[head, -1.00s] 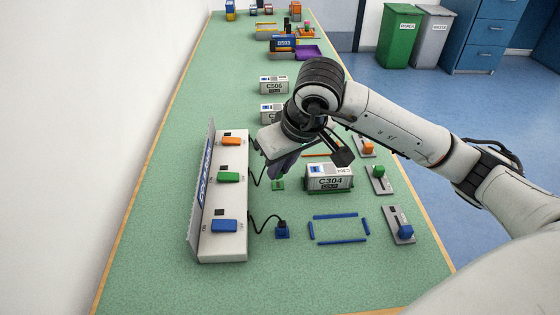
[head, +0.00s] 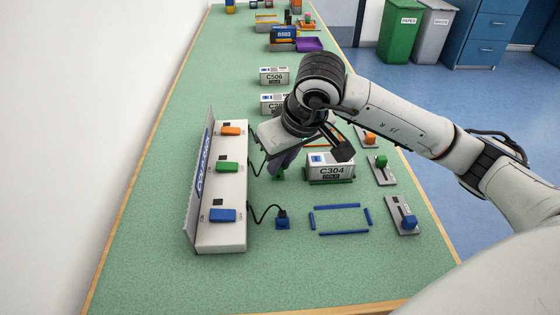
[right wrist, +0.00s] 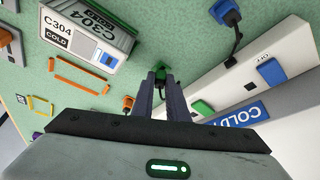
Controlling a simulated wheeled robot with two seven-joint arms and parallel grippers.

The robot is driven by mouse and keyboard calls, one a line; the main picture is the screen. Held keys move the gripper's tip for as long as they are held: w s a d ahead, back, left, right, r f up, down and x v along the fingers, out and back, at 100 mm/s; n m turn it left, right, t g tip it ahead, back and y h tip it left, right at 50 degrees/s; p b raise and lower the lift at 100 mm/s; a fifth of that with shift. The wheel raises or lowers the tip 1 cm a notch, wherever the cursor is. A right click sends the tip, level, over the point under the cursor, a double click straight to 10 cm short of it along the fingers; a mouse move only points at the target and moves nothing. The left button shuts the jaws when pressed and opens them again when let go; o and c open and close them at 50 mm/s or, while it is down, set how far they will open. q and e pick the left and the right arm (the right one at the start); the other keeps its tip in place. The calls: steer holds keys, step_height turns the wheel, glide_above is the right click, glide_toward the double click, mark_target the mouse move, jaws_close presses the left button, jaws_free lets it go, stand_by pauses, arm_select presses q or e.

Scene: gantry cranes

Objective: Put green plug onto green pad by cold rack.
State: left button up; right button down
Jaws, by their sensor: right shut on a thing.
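The green plug (right wrist: 160,73) sits between my right gripper's fingertips (right wrist: 165,80) in the right wrist view, with a dark cable beside it. In the head view my right gripper (head: 281,169) points down at a small green patch (head: 279,175) beside the rack; the fingers hide most of it, so I cannot tell plug from green pad or whether they touch. The right gripper is shut on the plug. The cold rack (head: 233,183) is the long white unit at left, with orange, green and blue switches; its sign reads COLD in the wrist view (right wrist: 238,117). My left gripper is not in view.
A blue plug (head: 282,220) stands on a blue pad in front. The C304 box (head: 330,168) stands close right of my gripper. Blue strips (head: 340,233) outline an empty rectangle. Slider units (head: 402,214) line the right edge. The front bench surface is clear.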

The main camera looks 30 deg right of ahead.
steer(key=shift+f+b, duration=0.35)
steer(key=shift+b, duration=0.4)
stand_by(1.6)
steer(key=c, duration=1.2)
jaws_free()
steer(key=shift+r+p, duration=2.15)
steer(key=shift+r, duration=1.35)
